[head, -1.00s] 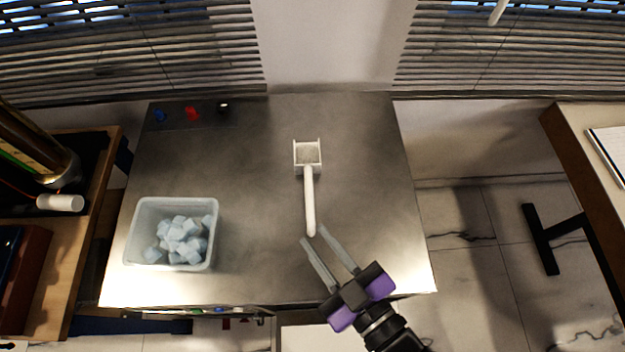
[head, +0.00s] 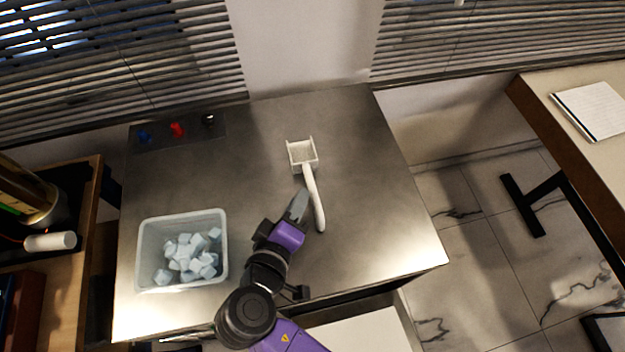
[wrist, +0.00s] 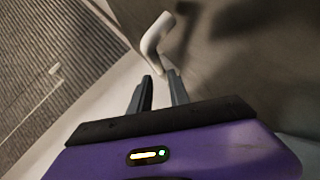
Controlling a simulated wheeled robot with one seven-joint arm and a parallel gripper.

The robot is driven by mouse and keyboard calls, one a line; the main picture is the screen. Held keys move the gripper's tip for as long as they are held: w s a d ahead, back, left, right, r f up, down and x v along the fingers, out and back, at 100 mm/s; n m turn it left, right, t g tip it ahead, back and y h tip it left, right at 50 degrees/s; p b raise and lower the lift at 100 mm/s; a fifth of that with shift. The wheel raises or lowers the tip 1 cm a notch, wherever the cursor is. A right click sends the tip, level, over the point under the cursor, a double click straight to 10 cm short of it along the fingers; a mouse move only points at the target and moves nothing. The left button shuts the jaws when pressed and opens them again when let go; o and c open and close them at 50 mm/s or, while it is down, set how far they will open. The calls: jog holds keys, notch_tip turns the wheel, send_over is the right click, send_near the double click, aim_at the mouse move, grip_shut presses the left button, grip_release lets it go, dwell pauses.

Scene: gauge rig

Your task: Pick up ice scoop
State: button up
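The white ice scoop (head: 302,153) lies on the metal table, its square head away from me and its long handle (head: 318,208) running toward the front. My gripper (head: 301,194) is just left of the handle in the head view, with the fingers seen nearly edge-on. In the wrist view the two fingers of my gripper (wrist: 160,76) are apart, with a gap between them. There the scoop's bent white handle (wrist: 150,42) shows beyond the fingertips, its near end close to the gap. I cannot tell whether they touch.
The metal table (head: 375,240) is clear right of the scoop. A translucent bin (head: 143,250) of pale ice cubes stands at the left. Blue and red knobs (head: 178,129) sit at the back left. A side table with a notebook (head: 590,110) is at the right.

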aim_at(311, 180)
jog(key=shift+w+d+f, duration=0.1)
jog(key=shift+d+f, duration=0.05)
jog(key=shift+d, duration=0.2)
jog(key=p+x, duration=0.1)
jog(key=x, duration=0.6)
jog(key=shift+w+d+f+p, duration=0.1)
jog(key=shift+w+p, duration=0.05)
jog(key=shift+p, duration=0.25)
grip_shut()
